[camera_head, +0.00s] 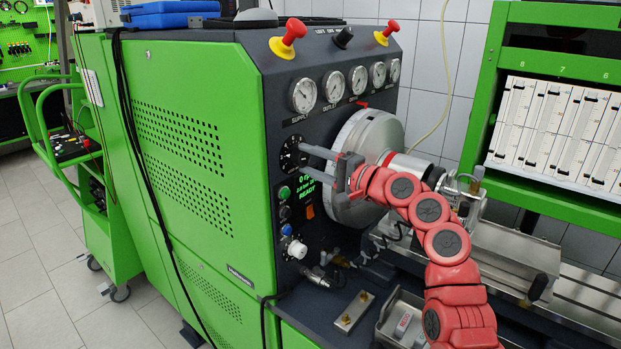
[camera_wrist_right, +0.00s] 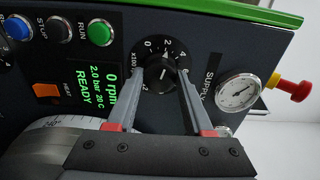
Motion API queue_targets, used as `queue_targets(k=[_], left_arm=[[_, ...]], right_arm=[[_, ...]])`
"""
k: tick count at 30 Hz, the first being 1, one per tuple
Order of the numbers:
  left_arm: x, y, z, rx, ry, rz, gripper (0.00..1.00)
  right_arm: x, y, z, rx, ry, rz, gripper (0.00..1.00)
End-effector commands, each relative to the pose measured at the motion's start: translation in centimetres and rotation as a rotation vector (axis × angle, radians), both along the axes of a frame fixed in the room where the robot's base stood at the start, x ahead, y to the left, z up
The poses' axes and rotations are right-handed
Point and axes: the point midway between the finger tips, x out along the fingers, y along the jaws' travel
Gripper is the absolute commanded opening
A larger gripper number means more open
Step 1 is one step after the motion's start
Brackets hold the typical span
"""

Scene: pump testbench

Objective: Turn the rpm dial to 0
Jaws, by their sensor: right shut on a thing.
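The rpm dial (camera_head: 289,158) is a round black dial with white marks on the dark front panel, left of the large grey disc. In the right wrist view the dial (camera_wrist_right: 152,55) shows its 0, 2 and 4 marks and an "x100" label. My right gripper (camera_head: 302,160) reaches it from the right. In the right wrist view its two grey fingers (camera_wrist_right: 162,74) are shut on the black knob (camera_wrist_right: 163,71) at the dial's centre. I cannot read clearly where the knob points. The green display (camera_wrist_right: 98,85) reads 0 rpm and READY. My left gripper is not in view.
The large grey disc (camera_head: 361,137) stands close beside my right gripper. Gauges (camera_head: 303,95) and red knobs (camera_head: 291,32) sit above the dial. Green (camera_head: 284,193) and blue (camera_head: 287,230) buttons lie below it. A tray (camera_head: 385,318) stands at the lower right.

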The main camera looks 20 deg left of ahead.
Motion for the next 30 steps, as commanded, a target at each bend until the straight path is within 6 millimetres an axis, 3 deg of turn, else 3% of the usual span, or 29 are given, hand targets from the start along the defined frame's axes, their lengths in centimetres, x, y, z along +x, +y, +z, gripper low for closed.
queue_targets(k=[1, 12, 30], left_arm=[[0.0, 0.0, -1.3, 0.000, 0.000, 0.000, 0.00], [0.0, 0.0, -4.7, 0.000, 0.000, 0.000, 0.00], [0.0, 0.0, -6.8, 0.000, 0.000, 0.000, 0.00]], right_arm=[[0.0, 0.0, -0.8, -0.017, -0.040, 0.001, 0.00], [0.0, 0.0, -0.6, -0.135, -0.365, 0.002, 0.00], [0.1, 0.0, -0.3, -0.258, -0.704, 0.002, 0.00]])
